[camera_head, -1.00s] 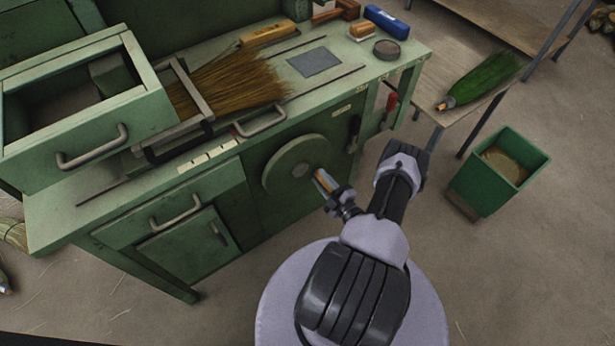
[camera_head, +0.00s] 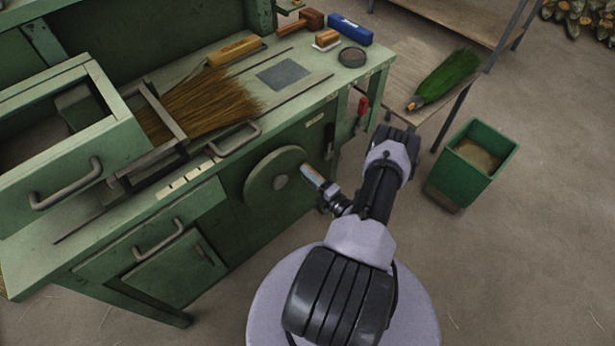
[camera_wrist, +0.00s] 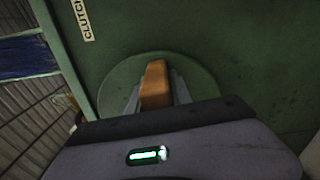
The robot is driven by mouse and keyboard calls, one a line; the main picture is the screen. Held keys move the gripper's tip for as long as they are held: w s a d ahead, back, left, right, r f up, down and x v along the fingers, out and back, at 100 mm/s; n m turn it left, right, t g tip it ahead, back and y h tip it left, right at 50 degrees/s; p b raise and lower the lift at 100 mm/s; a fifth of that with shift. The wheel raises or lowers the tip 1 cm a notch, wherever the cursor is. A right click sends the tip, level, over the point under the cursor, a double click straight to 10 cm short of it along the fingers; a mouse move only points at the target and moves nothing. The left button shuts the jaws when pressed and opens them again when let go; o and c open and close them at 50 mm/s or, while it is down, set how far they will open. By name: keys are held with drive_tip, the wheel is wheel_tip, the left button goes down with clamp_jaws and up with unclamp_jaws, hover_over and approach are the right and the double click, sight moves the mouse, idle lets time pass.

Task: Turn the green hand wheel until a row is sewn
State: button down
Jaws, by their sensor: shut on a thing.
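The green hand wheel (camera_head: 262,184) is a round disc on the front of the green bench. Its orange-brown handle (camera_head: 311,175) sticks out toward me, right of the hub. My gripper (camera_head: 318,186) is shut on this handle. In the wrist view the handle (camera_wrist: 155,84) stands between my grey fingers, in front of the wheel (camera_wrist: 120,77). A straw broom (camera_head: 205,104) lies flat on the bench top, its left part under a metal clamp frame (camera_head: 163,118). Any stitching on it is too small to tell.
A red lever (camera_head: 362,106) is on the bench front, right of the wheel. A green bin (camera_head: 481,178) stands on the floor at right. A green-bristled broom (camera_head: 447,76) lies on a low side table. Drawer handles (camera_head: 160,240) jut out left of the wheel.

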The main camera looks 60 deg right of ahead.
drive_tip(key=shift+r, duration=0.15)
idle(0.4)
drive_tip(key=c, duration=1.2)
unclamp_jaws()
drive_tip(key=shift+o, duration=0.2)
drive_tip(key=p+v, duration=0.3)
drive_tip(key=v, duration=1.4)
drive_tip(key=shift+s, duration=0.25)
